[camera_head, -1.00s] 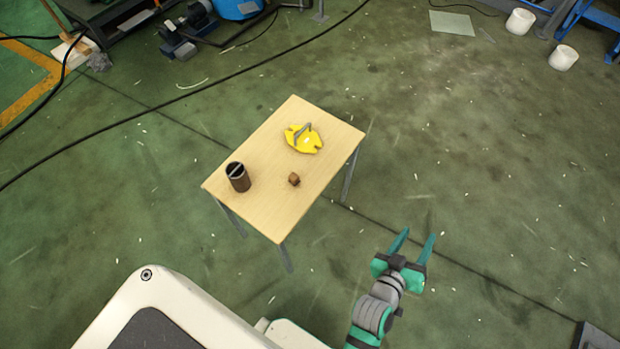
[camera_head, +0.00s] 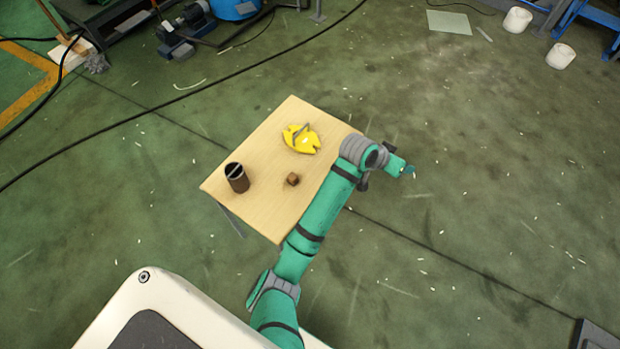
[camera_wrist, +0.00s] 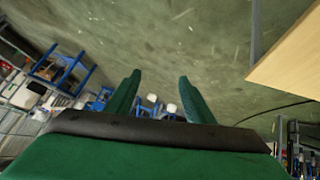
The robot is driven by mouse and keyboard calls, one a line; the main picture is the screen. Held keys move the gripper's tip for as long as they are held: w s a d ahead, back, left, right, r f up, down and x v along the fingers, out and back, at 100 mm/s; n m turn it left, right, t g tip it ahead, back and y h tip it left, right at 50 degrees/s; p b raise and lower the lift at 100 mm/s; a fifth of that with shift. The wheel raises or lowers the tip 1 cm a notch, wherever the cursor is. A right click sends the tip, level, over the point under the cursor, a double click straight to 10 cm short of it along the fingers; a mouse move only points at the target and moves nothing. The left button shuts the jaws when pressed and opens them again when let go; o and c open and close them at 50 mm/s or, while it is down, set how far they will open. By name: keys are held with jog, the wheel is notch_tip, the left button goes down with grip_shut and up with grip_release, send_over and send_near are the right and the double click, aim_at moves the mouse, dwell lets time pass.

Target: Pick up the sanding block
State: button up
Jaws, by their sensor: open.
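A small brown block (camera_head: 292,179), which looks like the sanding block, lies on the light wooden table (camera_head: 262,205) near its front right edge. My gripper (camera_head: 410,172) is past the table's right edge, to the right of the block and apart from it, pointing away from the table. In the wrist view my gripper (camera_wrist: 160,77) shows two parted green fingers with nothing between them. The block is not in the wrist view, where only a corner of the table (camera_wrist: 295,65) shows at the right.
A dark brown cylinder (camera_head: 237,178) stands at the table's left end. A yellow object with a grey handle (camera_head: 301,139) lies toward the back. My arm passes over the table's right edge.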

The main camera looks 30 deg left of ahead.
jog(key=s+a+f+g+y, duration=0.1)
jog(key=s+a+g, duration=0.1)
jog(key=a, duration=0.5)
jog(key=s+a+f+g+y, duration=0.1)
jog(key=s+a+g, duration=0.15)
jog(key=a, duration=0.55)
jog(key=g+y, duration=0.3)
send_over(292, 176)
jog(key=f, duration=0.4)
jog(key=shift+w+d+f, duration=0.1)
jog(key=shift+d+f, duration=0.1)
jog(key=shift+f, duration=0.05)
jog(key=shift+a+f, duration=0.15)
jog(key=shift+f, duration=3.15)
jog(key=c, duration=1.1)
